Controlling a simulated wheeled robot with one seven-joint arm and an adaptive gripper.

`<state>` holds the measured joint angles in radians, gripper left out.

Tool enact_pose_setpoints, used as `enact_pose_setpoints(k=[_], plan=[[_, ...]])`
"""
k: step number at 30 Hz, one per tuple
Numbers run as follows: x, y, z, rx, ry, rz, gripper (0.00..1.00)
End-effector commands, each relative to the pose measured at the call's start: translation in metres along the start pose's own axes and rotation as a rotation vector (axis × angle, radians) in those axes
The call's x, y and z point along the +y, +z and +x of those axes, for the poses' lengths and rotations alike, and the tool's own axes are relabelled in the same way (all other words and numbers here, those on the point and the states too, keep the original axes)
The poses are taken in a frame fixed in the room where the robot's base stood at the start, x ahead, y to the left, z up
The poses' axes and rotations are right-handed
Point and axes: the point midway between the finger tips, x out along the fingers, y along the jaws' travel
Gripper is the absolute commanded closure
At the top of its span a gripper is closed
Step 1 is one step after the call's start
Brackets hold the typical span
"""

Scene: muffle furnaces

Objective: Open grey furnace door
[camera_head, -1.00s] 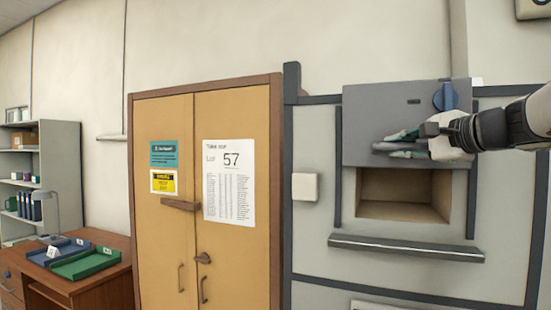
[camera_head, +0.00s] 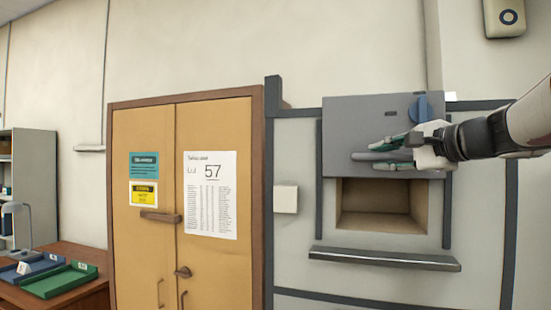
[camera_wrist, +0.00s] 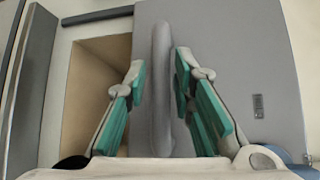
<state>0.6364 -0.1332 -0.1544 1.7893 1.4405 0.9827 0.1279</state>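The grey furnace door (camera_head: 350,120) is a flat panel that stands raised above the furnace's opening (camera_head: 382,205). Its horizontal bar handle (camera_head: 370,156) runs along the door's lower part. My gripper (camera_head: 388,154) reaches in from the right, with one finger above the handle and one below. In the wrist view the handle (camera_wrist: 163,90) runs between the green-padded fingers of my gripper (camera_wrist: 160,75). A gap shows on the handle's left side, and the right finger is very close to it. The fingers stand apart.
A ledge (camera_head: 384,259) juts out below the opening. A blue round knob (camera_head: 421,108) is at the door's upper right. A white box (camera_head: 285,199) is on the wall to the left. A wooden cabinet (camera_head: 140,245) and a desk with trays (camera_head: 60,282) stand farther left.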

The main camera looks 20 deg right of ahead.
Motion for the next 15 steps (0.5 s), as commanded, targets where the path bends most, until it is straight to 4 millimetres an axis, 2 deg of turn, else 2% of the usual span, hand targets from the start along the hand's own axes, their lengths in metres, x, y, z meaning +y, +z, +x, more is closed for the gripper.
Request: enact_pose_setpoints(k=[9, 15], plan=[[-0.001, 0.001, -0.065, 0.001, -0.003, -0.003, 0.77], [-0.001, 0.001, -0.092, 0.0, -0.002, -0.001, 0.77]])
